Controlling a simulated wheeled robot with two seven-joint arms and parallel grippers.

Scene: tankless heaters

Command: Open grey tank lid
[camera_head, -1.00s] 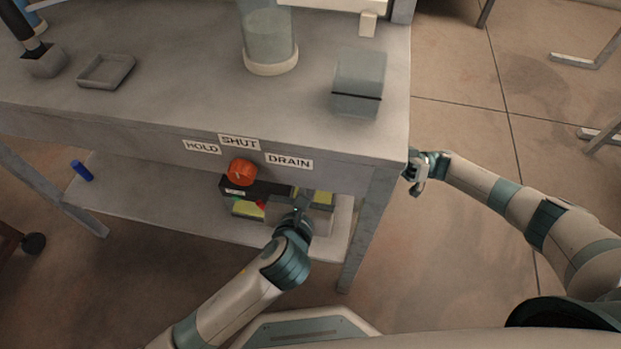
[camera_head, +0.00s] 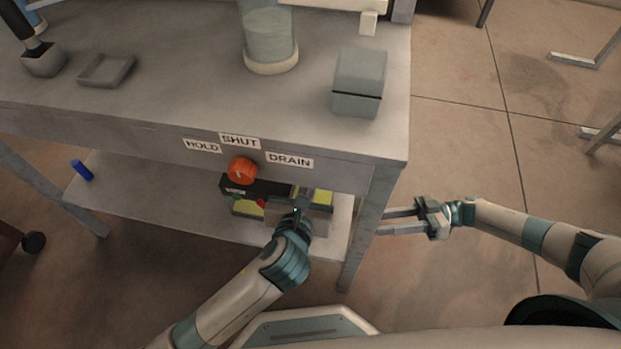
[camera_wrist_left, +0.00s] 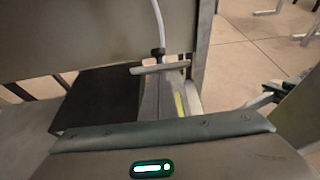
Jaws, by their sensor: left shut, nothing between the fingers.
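A grey box with a dark seam below its top (camera_head: 359,82) stands closed on the right end of the bench. On the lower shelf, a grey tank-like box (camera_head: 318,220) with yellow parts sits beside a black box; I cannot tell which is the task's tank. My left gripper (camera_head: 300,203) is shut and empty, reaching under the bench edge at the shelf box. Its fingertips are hard to make out. In the left wrist view, a light grey bar (camera_wrist_left: 160,68) lies ahead above a grey surface. My right gripper (camera_head: 382,222) is open and empty beside the right bench leg.
The bench top (camera_head: 200,90) carries a glass cylinder (camera_head: 270,42) and a small tray (camera_head: 106,70). An orange knob (camera_head: 242,171) sits under the HOLD, SHUT and DRAIN labels on the front. A blue cylinder (camera_head: 82,170) lies on the shelf's left.

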